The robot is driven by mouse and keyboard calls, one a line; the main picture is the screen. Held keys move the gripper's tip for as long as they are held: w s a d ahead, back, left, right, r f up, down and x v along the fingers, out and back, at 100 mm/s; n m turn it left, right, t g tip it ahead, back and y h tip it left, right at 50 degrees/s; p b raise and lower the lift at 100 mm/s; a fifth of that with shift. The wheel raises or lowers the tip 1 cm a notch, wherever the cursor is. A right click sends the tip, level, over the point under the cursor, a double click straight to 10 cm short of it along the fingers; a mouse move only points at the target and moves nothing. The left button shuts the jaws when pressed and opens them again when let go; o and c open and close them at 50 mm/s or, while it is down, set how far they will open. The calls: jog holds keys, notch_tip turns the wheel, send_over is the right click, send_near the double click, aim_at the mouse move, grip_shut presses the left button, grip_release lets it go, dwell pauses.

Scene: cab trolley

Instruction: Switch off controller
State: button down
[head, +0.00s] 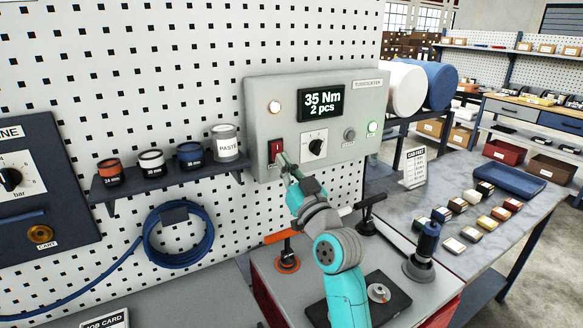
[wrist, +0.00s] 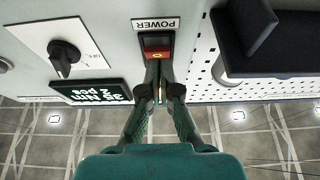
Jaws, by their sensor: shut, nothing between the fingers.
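The controller (head: 345,90) is a pale grey box on the pegboard, and its screen (head: 320,102) is lit with "35 Nm 2 pcs". Its red power switch (head: 276,148) sits at the lower left in a dark frame. In the wrist view the switch (wrist: 158,46) is under a POWER label (wrist: 156,24), and a round mark shows on its red face. My gripper (head: 283,161) is shut and empty, its fingertips (wrist: 160,65) at the switch's lower edge. I cannot tell whether they touch it. A green lamp (head: 372,127) and a pale lamp (head: 274,107) look lit.
A black knob (head: 316,146) and a grey round button (head: 349,134) are right of the switch. A shelf (head: 165,183) with several jars is at the left. Below stands a trolley (head: 262,268) with tools, and a bench with small boxes is to the right.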

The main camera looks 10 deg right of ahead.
jog(key=shift+w+a+f, duration=0.1)
jog(key=shift+w, duration=0.1)
jog(key=shift+w+a+f, duration=0.1)
jog(key=shift+w+f, duration=0.1)
jog(key=shift+w, duration=0.1)
dwell(0.3)
